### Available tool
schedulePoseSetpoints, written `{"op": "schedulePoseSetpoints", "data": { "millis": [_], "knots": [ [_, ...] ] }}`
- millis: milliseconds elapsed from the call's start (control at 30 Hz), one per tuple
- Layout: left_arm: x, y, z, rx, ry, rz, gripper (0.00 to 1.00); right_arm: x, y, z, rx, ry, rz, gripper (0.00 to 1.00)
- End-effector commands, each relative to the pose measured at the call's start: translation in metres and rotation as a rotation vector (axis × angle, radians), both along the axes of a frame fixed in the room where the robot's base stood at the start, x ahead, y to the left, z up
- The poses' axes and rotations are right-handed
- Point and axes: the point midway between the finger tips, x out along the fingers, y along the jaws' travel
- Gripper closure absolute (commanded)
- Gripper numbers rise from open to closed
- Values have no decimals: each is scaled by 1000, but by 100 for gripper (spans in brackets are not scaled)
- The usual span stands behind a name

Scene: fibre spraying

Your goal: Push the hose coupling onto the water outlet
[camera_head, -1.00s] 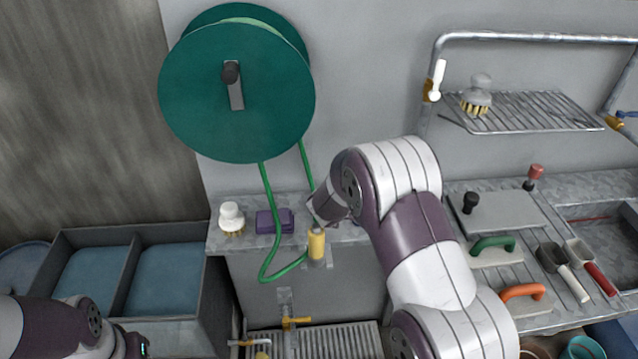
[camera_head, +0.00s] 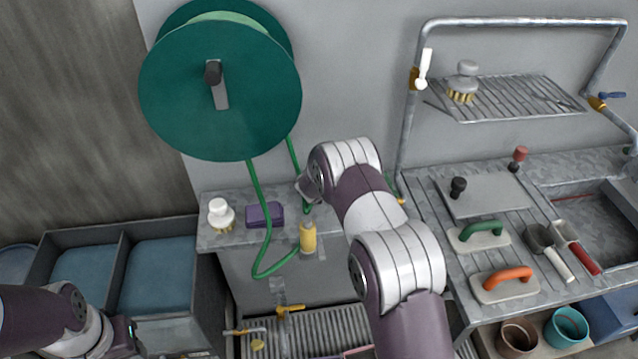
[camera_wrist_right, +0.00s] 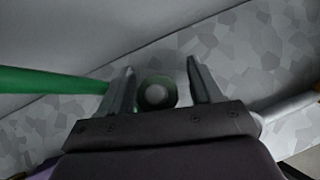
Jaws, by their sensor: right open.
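A yellow cylinder (camera_head: 308,237), which looks like the hose coupling, stands upright at the front edge of the grey ledge. The green hose (camera_head: 255,200) hangs from the reel and loops up towards it. In the right wrist view the gripper (camera_wrist_right: 157,88) is open. A round green ring with a pale centre (camera_wrist_right: 156,92) shows between its fingers, with no clear contact. A tap pipe (camera_head: 245,331), probably the water outlet, is low above the grating.
The large green hose reel (camera_head: 220,85) is on the wall. A white brush (camera_head: 221,215) and a purple sponge (camera_head: 264,214) lie on the ledge. A brass-handled valve (camera_head: 290,308) is below it. A workbench with trowels and floats (camera_head: 485,235) stands at right.

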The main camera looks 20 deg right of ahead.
Motion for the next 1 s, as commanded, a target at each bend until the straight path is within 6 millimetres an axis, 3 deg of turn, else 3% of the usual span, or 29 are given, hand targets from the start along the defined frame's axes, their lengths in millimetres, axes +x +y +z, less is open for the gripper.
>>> {"op": "schedulePoseSetpoints", "data": {
  "millis": [233, 267, 400, 433, 767, 867, 1000],
  "knots": [
    [0, 0, 0, 0, 1, 0, 57, 2, -1, -3, 0, 0, 0, 35],
    [0, 0, 0, 0, 1, 0, 57, 2, -1, -3, 0, 0, 0, 42],
    [0, 0, 0, 0, 1, 0, 57, 2, -1, -3, 0, 0, 0, 87],
    [0, 0, 0, 0, 1, 0, 57, 2, -1, -3, 0, 0, 0, 92],
    [0, 0, 0, 0, 0, 0, 57, 2, -1, 2, 1, -2, -1, 93],
    [0, 0, -1, 0, 0, 0, 57, 3, -1, 13, 1, -4, -1, 93],
    [0, 0, -1, 0, 0, 0, 57, 1, -2, 43, 1, -5, -2, 93]
  ]
}}
